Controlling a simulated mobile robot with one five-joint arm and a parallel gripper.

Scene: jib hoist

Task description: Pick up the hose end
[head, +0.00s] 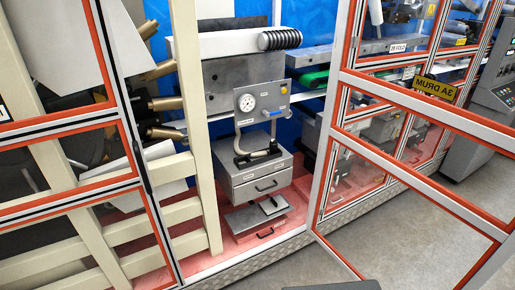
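A short grey hose (273,132) hangs down from a panel that carries a round white gauge (247,103). I cannot clearly tell which part is the hose end. My gripper is not in view.
Cream posts (198,130) and a framed panel stand left. A low tray (258,214) sits on the red floor below. Grey floor (385,240) is clear at right.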

